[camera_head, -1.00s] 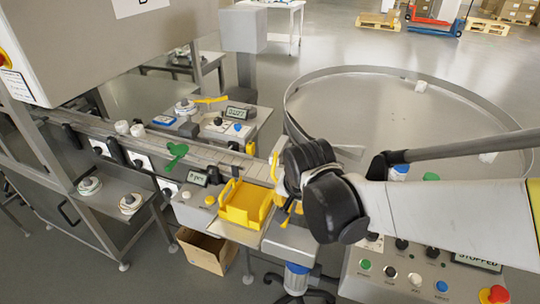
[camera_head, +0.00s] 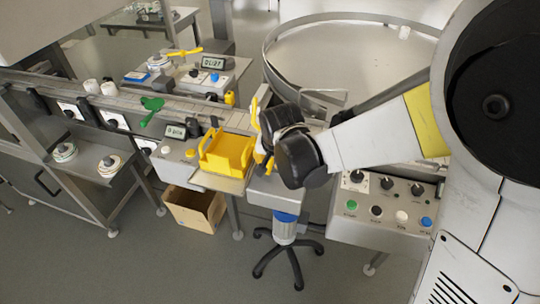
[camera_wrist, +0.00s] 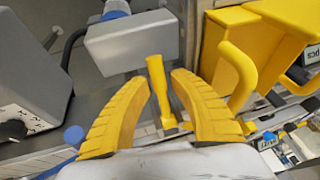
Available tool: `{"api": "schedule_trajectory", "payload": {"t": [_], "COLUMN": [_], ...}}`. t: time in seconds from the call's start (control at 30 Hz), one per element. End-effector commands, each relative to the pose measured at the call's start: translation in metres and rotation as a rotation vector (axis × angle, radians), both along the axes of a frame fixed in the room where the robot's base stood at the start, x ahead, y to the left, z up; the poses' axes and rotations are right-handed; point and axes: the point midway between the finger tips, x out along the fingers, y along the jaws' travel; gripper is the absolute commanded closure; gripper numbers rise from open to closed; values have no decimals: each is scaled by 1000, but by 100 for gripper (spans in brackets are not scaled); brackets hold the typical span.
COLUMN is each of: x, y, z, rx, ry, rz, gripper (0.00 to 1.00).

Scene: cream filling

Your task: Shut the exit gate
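A yellow lever (camera_wrist: 157,85) stands between the fingers of my gripper (camera_wrist: 160,76) in the wrist view. It looks like a handle of the exit gate, but the gate panel itself cannot be made out. My gripper is open, with its two yellow ribbed fingers on either side of the lever. A gap shows on each side, so I see no grip. In the head view my gripper (camera_head: 258,138) is beside the yellow tray (camera_head: 228,152), at the conveyor's right end; my wrist hides much of that spot.
The conveyor (camera_head: 195,128) bears a green lever (camera_head: 151,107). A yellow lever (camera_head: 184,53) is at the back station. A round table (camera_head: 330,65) stands behind my arm. A button panel (camera_head: 385,205) is below it. A cardboard box (camera_head: 195,207) and stool (camera_head: 286,240) stand below.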

Motion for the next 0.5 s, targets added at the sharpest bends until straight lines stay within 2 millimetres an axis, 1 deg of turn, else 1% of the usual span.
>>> {"api": "schedule_trajectory", "payload": {"t": [0.03, 0.07, 0.1, 0.13, 0.5], "x": [0, 0, 0, 0, 0], "y": [0, 0, 0, 0, 1], "z": [0, 0, 0, 0, 1], "rx": [0, 0, 0, 0, 1], "ry": [0, 0, 0, 0, 2], "rz": [0, 0, 0, 0, 0], "gripper": [74, 78, 90, 100, 100]}}
